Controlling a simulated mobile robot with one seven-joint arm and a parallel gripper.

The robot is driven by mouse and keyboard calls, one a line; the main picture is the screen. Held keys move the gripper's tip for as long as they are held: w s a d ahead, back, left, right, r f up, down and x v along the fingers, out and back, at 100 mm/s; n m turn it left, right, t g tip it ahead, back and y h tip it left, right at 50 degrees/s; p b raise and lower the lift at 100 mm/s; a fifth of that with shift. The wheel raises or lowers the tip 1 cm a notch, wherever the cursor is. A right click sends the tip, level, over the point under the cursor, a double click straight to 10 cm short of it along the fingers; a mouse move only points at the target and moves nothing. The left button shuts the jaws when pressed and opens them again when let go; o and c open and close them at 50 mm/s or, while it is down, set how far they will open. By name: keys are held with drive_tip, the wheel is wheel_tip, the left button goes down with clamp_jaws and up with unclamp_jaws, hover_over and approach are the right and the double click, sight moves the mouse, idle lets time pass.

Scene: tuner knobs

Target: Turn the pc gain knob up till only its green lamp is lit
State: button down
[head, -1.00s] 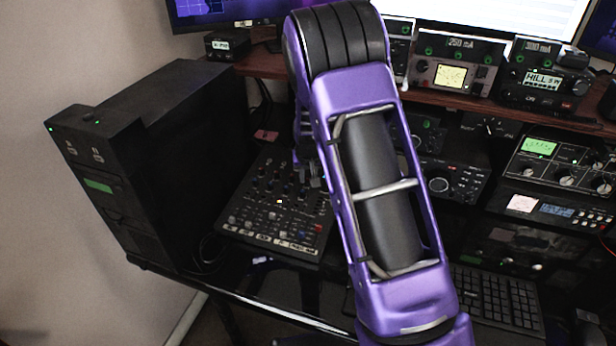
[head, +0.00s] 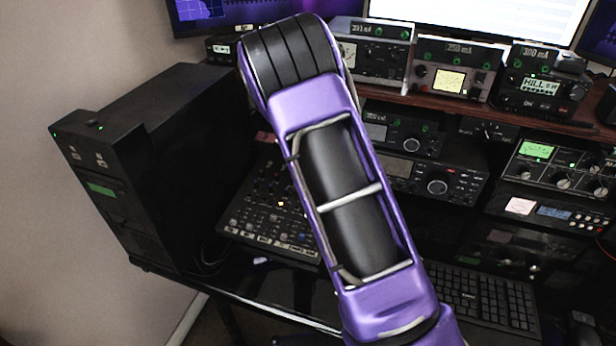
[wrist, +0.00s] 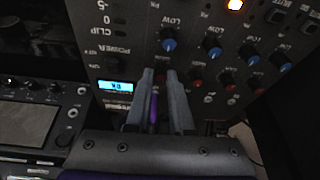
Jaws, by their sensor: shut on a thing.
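The mixer (head: 240,238) lies on the desk, partly hidden behind my arm in the head view. The wrist view shows its panel (wrist: 110,45) upside down, with rows of blue and red knobs. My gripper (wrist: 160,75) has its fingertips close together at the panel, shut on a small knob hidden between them. I cannot read a pc gain label, so I cannot tell which knob it is. An amber-looking lamp (wrist: 235,4) is lit at the top of the wrist view. No lit green lamp shows on the visible panel.
A small blue display (wrist: 116,87) is beside my fingers. A black computer tower (head: 150,150) stands left of the mixer. Radios (head: 437,180) stand to the right, and a keyboard (head: 485,295) lies in front of them. Other knobs (wrist: 196,84) sit close beside my gripper.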

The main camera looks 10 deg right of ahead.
drive_tip(key=m+h+p, duration=0.1)
drive_tip(key=m+p, duration=0.1)
drive_tip(key=m, duration=0.3)
drive_tip(key=shift+w+a+g, duration=0.1)
drive_tip(key=shift+g, duration=0.2)
drive_tip(key=shift+m, duration=0.3)
drive_tip(key=c, duration=0.8)
unclamp_jaws()
drive_tip(key=shift+r, duration=0.1)
drive_tip(key=p+v, duration=0.1)
drive_tip(key=v, duration=1.6)
drive_tip(key=shift+a, duration=0.35)
drive_tip(key=shift+r, duration=0.15)
